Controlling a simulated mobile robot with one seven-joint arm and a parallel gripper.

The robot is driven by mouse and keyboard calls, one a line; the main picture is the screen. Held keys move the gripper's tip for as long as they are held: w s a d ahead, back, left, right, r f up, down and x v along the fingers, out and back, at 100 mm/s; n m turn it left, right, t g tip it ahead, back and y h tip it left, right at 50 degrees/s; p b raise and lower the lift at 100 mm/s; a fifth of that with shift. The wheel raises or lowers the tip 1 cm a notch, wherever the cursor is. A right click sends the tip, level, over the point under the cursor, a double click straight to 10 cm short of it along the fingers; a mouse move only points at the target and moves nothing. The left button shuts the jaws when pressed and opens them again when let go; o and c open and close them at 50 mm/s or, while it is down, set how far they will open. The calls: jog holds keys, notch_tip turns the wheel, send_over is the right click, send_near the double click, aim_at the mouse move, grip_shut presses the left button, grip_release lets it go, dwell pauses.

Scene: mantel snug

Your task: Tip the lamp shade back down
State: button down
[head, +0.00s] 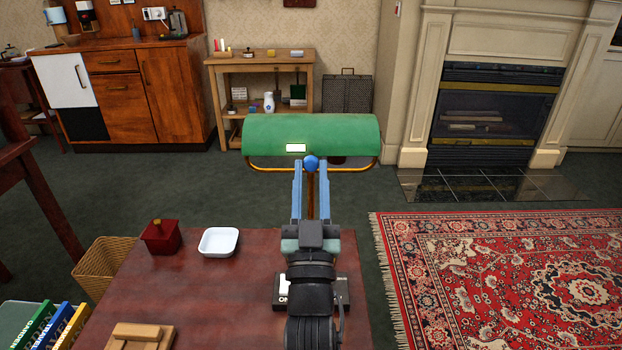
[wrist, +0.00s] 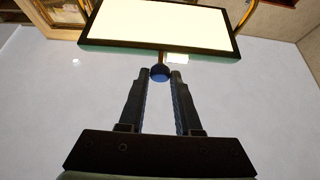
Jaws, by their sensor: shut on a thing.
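The lamp's long green shade (head: 311,134) sits in a brass frame (head: 262,167) above the table. A small lit patch shows on its front. In the wrist view the bright, glowing inner side of the shade (wrist: 160,22) faces the camera. A blue knob (head: 311,163) hangs at the shade's lower edge; it also shows in the wrist view (wrist: 160,73). My gripper (head: 311,171) is shut on this knob, with one finger on each side (wrist: 160,80). My arm hides much of the lamp's stem and dark base (head: 343,291).
A basket (head: 100,268) and books (head: 55,325) are at the left. The table between dish and lamp is clear.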

jog(key=shift+w+f, duration=0.1)
jog(key=shift+f, duration=0.45)
jog(key=c, duration=0.7)
grip_release()
jog(key=shift+w, duration=0.1)
jog(key=shift+o, duration=0.4)
jog(key=shift+r, duration=0.2)
jog(key=p+v, duration=0.1)
jog(key=v, duration=1.2)
jog(key=shift+r, duration=0.15)
